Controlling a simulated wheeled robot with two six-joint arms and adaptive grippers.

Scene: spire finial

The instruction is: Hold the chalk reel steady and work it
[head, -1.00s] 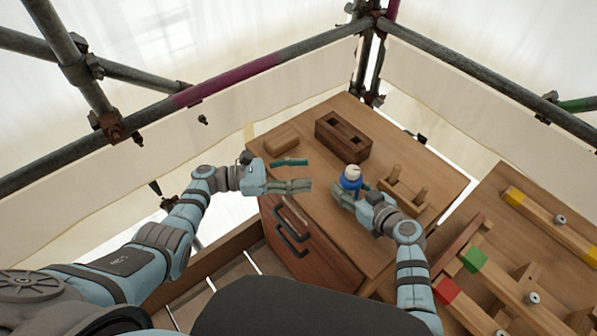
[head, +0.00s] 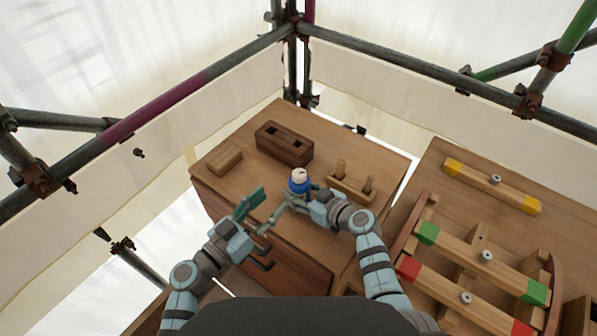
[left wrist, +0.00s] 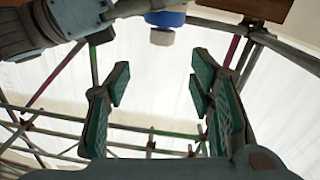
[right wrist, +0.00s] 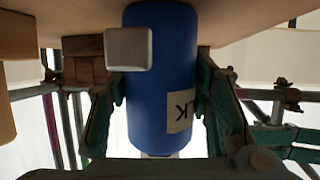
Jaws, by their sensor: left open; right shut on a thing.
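The chalk reel (head: 299,186) is a blue upright cylinder with a pale top, above the wooden cabinet top. My right gripper (head: 307,203) is shut on it. In the right wrist view the blue body (right wrist: 160,85) fills the space between the pads; a pale square block (right wrist: 129,48) and a label with a "K" show on it. My left gripper (head: 258,212) is open and empty, to the left of and below the reel in the head view, apart from it. In the left wrist view the reel (left wrist: 165,18) shows at the top edge, beyond the spread fingers (left wrist: 162,85).
Drawer handles are below my left gripper. A bench with colour-ended bars (head: 490,184) stands at right.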

